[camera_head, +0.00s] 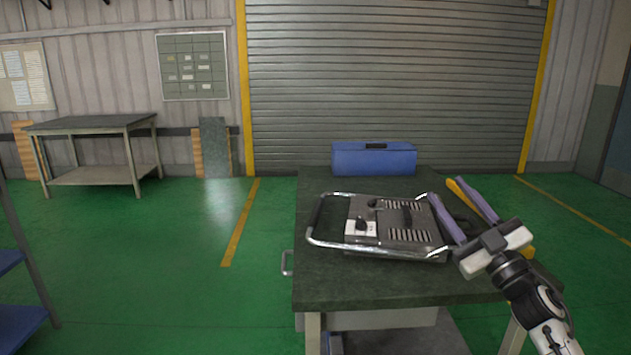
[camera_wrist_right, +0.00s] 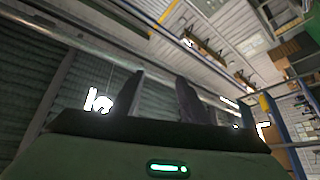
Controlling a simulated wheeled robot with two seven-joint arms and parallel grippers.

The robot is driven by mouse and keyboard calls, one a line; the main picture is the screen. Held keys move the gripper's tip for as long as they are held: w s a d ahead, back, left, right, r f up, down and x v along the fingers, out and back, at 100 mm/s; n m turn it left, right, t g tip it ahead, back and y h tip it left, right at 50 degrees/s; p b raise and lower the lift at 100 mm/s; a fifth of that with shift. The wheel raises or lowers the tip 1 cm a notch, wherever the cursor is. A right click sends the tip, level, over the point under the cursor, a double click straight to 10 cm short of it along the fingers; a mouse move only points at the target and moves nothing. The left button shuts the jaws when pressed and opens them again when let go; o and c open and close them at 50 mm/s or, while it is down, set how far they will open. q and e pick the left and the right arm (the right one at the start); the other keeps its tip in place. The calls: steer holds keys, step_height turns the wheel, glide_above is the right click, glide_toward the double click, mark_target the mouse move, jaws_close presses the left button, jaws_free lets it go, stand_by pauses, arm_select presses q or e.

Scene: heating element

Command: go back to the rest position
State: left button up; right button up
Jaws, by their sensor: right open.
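My right gripper (camera_head: 446,188) is at the right side of the workbench in the head view, with its arm coming in from the lower right. Its two purple-grey fingers are apart, with nothing seen between them in the right wrist view (camera_wrist_right: 160,82). The heating element device (camera_head: 403,236), a grey metal box with a knob, vents and a tubular frame, rests on the dark workbench (camera_head: 345,288). The fingers overlap its right edge in the picture; I cannot tell whether they touch it. My left gripper is not in view.
A blue toolbox (camera_head: 374,160) stands at the bench's back edge. A yellow item (camera_head: 466,200) shows partly behind the right fingers. The bench front is clear. Another table (camera_head: 92,124) stands far left, and a blue shelf (camera_head: 18,325) is at the left edge. Green floor lies open between.

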steer(key=w+d+f+m+g+h, duration=0.2)
steer(key=w+d+f+m+h, duration=0.2)
steer(key=d+f+m+h, duration=0.5)
step_height(320, 180, down, 9)
steer(key=s+g+h, duration=0.1)
steer(key=s+g, duration=0.1)
steer(key=g, duration=0.2)
steer(key=s+a+f+n+g+y, duration=0.1)
steer(key=s+a+f, duration=0.35)
steer(key=f, duration=0.25)
steer(key=s+a+f+g, duration=0.1)
steer(key=s+a+f, duration=0.2)
steer(key=s+f, duration=0.35)
steer(key=s+a+f+g+y, duration=0.1)
steer(key=s+a+f, duration=0.3)
steer(key=s, duration=0.6)
steer(key=s+a+f+g+y, duration=0.1)
steer(key=s+a+f, duration=0.3)
steer(key=s, duration=0.7)
steer(key=s+a+f+g+y, duration=0.1)
steer(key=s+a+f+g, duration=0.2)
steer(key=s+f, duration=0.3)
steer(key=s+a, duration=0.1)
steer(key=s, duration=0.3)
steer(key=shift+s+a+f+m, duration=0.25)
steer(key=shift+a+f+m, duration=0.15)
steer(key=shift+c, duration=0.3)
